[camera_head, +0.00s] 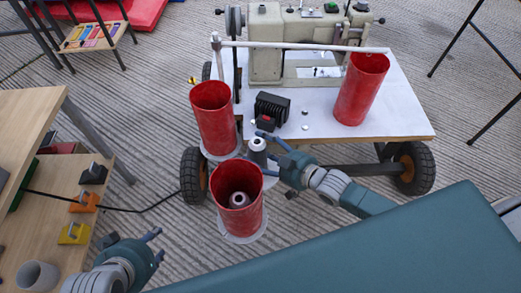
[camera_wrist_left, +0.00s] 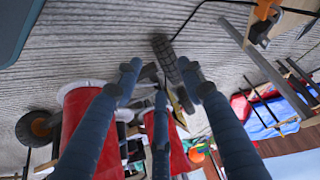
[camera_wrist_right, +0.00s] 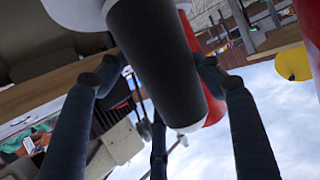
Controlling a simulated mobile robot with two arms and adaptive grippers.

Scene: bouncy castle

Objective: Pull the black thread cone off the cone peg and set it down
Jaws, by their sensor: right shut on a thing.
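The black thread cone (camera_wrist_right: 155,65) fills the middle of the right wrist view, dark with a pale end. In the head view its grey-and-pale top (camera_head: 257,147) shows between two red tubes. My right gripper (camera_head: 268,146) is shut on the cone, with fingers on either side of it in the right wrist view (camera_wrist_right: 155,80). I cannot make out the cone peg, nor whether the cone still sits on it. My left gripper (camera_head: 152,245) is open and empty at the lower left; its fingers stand apart in the left wrist view (camera_wrist_left: 160,80).
Red tubes stand at the cart's left (camera_head: 213,120), nearer me (camera_head: 240,212) with a pale cone inside, and on its right (camera_head: 360,90). The white cart top (camera_head: 325,122) carries a sewing machine (camera_head: 290,40) and a black box (camera_head: 272,107). A teal surface (camera_head: 400,245) lies in front.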

